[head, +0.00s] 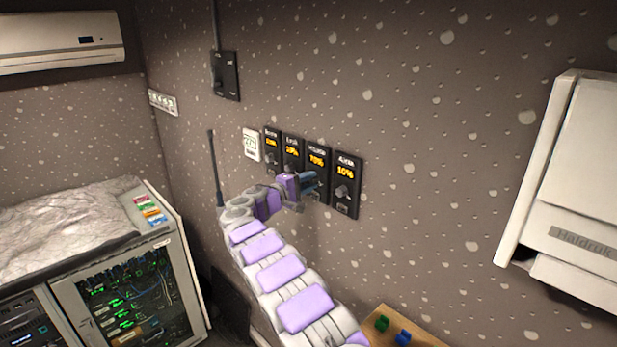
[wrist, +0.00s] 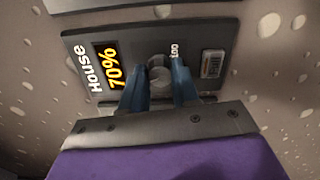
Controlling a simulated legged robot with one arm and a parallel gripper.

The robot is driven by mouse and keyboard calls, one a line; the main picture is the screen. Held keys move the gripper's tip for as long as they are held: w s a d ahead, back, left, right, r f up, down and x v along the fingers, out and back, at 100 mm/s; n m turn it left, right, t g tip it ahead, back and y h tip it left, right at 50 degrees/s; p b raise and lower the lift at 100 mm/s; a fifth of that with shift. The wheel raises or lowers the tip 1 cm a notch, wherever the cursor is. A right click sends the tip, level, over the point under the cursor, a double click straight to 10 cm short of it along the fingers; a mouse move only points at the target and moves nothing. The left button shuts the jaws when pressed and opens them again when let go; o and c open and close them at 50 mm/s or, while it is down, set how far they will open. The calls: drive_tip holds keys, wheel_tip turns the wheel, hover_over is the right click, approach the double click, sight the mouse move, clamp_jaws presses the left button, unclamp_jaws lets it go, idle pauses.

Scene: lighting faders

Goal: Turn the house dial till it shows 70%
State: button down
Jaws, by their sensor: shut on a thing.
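The house dial panel (wrist: 135,45) is a dark plate on the wall, labelled House, with an orange display (wrist: 115,66) reading 70% in the wrist view. Its round grey knob (wrist: 159,76) sits between the blue fingers of my gripper (wrist: 160,88), which is shut on it. In the head view the same panel (head: 316,160) is third from the left in a row of dials. There my gripper (head: 308,186) reaches it from the lower left and hides its knob.
The right-hand dial panel (head: 346,185) reads 10% and is close beside my gripper. Two more dial panels (head: 292,150) stand to the left, then a white thermostat-like unit (head: 251,144). A white wall cabinet (head: 570,190) is at far right.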

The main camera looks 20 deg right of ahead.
drive_tip(key=shift+f+n+p, duration=0.2)
drive_tip(key=shift+n+p, duration=0.5)
drive_tip(key=shift+n, duration=0.4)
drive_tip(key=shift+f, duration=0.1)
drive_tip(key=c, duration=1.2)
unclamp_jaws()
drive_tip(key=o, duration=0.4)
drive_tip(key=shift+w+a, duration=0.1)
drive_tip(key=shift+w, duration=0.15)
drive_tip(key=shift+c, duration=0.2)
drive_tip(key=shift+s+r, duration=0.2)
drive_tip(key=shift+r, duration=0.05)
drive_tip(key=b+v, duration=0.2)
drive_tip(key=v, duration=1.5)
drive_tip(key=shift+a, duration=0.3)
